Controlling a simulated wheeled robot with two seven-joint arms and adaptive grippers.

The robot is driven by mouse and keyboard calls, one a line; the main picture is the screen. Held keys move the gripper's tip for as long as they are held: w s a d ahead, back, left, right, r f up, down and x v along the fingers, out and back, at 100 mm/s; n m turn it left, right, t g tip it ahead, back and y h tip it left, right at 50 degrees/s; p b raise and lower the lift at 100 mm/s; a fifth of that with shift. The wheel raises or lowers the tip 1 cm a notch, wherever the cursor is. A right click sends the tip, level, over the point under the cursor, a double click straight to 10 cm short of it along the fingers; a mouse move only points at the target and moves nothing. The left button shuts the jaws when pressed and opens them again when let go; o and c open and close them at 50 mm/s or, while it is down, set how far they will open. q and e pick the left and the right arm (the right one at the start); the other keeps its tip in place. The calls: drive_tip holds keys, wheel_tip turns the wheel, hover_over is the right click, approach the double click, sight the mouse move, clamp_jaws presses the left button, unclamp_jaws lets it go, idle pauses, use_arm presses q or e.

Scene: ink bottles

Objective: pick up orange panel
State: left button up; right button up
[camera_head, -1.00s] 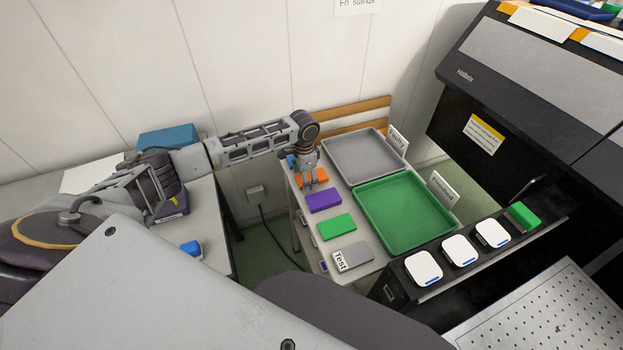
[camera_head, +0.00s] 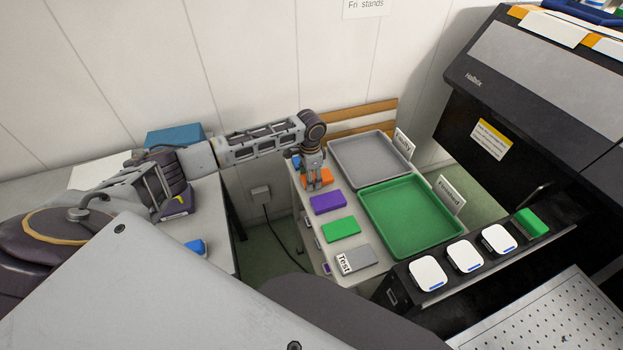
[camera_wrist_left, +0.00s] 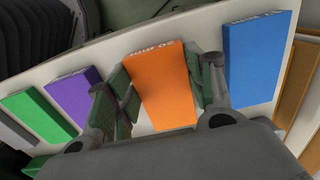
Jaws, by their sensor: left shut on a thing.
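My right gripper is in neither view.
A blue panel (camera_wrist_left: 255,60) lies beside the orange one. Purple (camera_head: 327,203), green (camera_head: 341,229) and grey "Test" (camera_head: 358,259) panels lie nearer. A grey tray (camera_head: 372,160) and a green tray (camera_head: 412,217) stand to the right. A black machine (camera_head: 520,110) stands at right.

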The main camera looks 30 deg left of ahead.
use_arm(q)
wheel_tip(320, 180, up, 10)
drive_tip(key=shift+f, duration=0.25)
idle(0.3)
